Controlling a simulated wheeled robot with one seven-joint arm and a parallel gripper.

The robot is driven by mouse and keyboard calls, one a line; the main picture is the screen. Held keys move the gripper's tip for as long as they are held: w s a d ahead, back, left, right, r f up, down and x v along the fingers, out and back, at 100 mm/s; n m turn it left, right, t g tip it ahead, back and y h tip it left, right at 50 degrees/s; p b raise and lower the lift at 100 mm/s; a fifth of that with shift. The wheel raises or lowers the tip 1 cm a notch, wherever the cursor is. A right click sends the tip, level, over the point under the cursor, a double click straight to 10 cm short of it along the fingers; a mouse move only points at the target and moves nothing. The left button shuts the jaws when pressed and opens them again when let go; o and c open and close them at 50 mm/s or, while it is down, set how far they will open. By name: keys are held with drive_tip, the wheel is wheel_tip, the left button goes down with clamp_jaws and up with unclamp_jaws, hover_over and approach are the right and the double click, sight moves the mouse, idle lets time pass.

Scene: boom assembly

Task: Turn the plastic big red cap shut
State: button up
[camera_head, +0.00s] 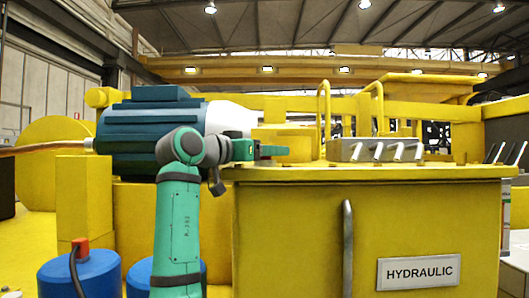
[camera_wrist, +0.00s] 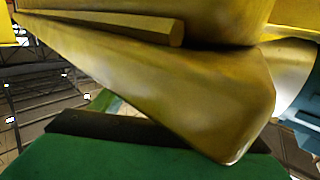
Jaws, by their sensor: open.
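No big red cap can be made out in either view. My gripper (camera_head: 272,151) is at the end of my green arm in the head view, level with the top of the yellow hydraulic tank (camera_head: 300,215) and near its left edge. It is open, and nothing shows between its fingers. In the wrist view a green part of my gripper fills the bottom, close to a broad yellow metal surface (camera_wrist: 190,90). Whether they touch cannot be told.
A blue motor (camera_head: 140,135) with a white end lies behind my arm. Metal handles and a grey block with levers (camera_head: 375,150) stand on the tank. Blue cylinders (camera_head: 88,275), one with a small red fitting (camera_head: 80,243), are at lower left. Overhead space is open.

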drive_tip(key=shift+w, duration=0.15)
drive_tip(key=c, duration=1)
drive_tip(key=shift+d, duration=0.1)
drive_tip(key=shift+c, duration=0.2)
drive_tip(key=shift+a+m+g+h, duration=0.3)
drive_tip(key=shift+m+g+h, duration=0.4)
drive_tip(key=shift+h, duration=0.1)
